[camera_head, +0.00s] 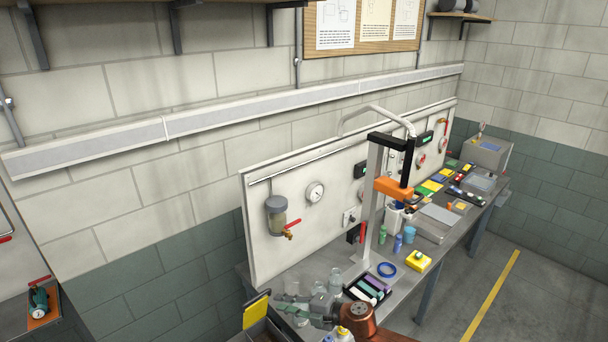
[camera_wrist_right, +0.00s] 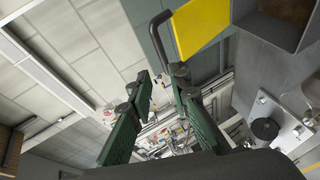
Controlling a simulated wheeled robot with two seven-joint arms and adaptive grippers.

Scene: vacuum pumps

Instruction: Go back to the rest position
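My right gripper (camera_wrist_right: 156,84) shows in the wrist view as two dark green fingers. They stand apart, and nothing is held between them; a cluttered bench lies far beyond the gap. In the head view, a grey jointed shape and a copper-coloured cylinder (camera_head: 357,318) show at the bottom edge, in front of the bench; I cannot make out finger detail there. My left gripper is not in either view.
A long workbench (camera_head: 312,262) with a white gauge panel (camera_head: 270,185) runs along the wall. Jars, bottles, a blue ring (camera_head: 387,269) and a yellow box (camera_head: 418,260) stand on it. A yellow plate (camera_wrist_right: 201,26) is close to the gripper. Floor (camera_head: 540,280) is free at right.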

